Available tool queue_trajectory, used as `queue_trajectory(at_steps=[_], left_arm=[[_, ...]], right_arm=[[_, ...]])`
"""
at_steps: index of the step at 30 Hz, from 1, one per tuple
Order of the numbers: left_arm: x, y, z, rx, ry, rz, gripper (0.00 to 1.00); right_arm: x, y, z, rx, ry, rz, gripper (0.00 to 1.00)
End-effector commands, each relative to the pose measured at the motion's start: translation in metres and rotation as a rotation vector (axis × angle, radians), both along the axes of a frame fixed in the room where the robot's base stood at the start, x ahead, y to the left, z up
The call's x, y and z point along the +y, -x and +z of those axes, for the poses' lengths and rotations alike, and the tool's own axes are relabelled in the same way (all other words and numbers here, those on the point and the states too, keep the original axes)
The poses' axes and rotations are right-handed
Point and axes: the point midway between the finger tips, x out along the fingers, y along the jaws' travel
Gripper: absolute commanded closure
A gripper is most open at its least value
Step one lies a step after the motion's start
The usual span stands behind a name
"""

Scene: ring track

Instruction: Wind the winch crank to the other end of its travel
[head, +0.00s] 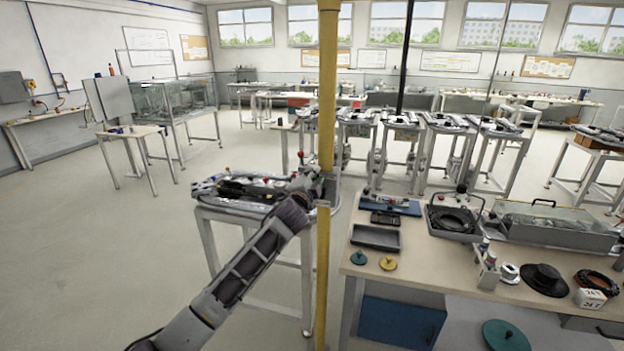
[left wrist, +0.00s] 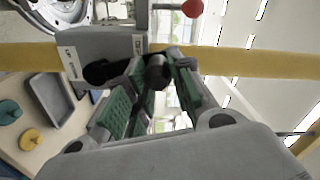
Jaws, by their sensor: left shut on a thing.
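The winch is a grey box with white labels in the left wrist view (left wrist: 88,45), beside a yellow post (left wrist: 270,65). A black crank arm (left wrist: 104,72) comes out from the box towards a dark round crank grip (left wrist: 158,72). My left gripper (left wrist: 157,82) is shut on this grip, with its green-padded fingers on either side. In the head view my left gripper (head: 308,186) is at the yellow post (head: 327,90), and my arm and the post hide most of the winch. My right gripper is not in view.
A bench with a track unit (head: 240,186) stands left of the post. A wooden table (head: 460,272) on the right carries grey trays (head: 375,237), a teal disc (head: 358,257), a yellow disc (head: 388,263) and a black hat-shaped part (head: 544,279).

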Motion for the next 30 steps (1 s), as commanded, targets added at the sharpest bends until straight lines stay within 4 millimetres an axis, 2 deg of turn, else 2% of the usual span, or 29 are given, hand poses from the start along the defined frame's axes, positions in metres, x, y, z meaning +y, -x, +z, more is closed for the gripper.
queue_trajectory(at_steps=[1, 6, 7, 12, 30], left_arm=[[-0.0058, 0.003, -0.0004, -0.001, 0.002, -0.01, 1.0], [-0.0057, 0.0029, -0.0014, 0.002, 0.002, -0.01, 1.0], [-0.0057, 0.0029, -0.0016, 0.002, 0.002, -0.01, 0.76], [-0.0039, 0.0021, -0.0021, 0.002, 0.0, -0.006, 0.56], [0.0024, 0.0063, -0.0026, 0.003, -0.001, 0.001, 0.56]], right_arm=[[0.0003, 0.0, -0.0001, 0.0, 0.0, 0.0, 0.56], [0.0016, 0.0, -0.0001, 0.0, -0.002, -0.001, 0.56], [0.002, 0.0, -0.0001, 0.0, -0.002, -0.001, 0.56], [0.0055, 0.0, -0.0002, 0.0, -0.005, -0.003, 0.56], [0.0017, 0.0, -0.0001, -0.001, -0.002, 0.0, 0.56]])
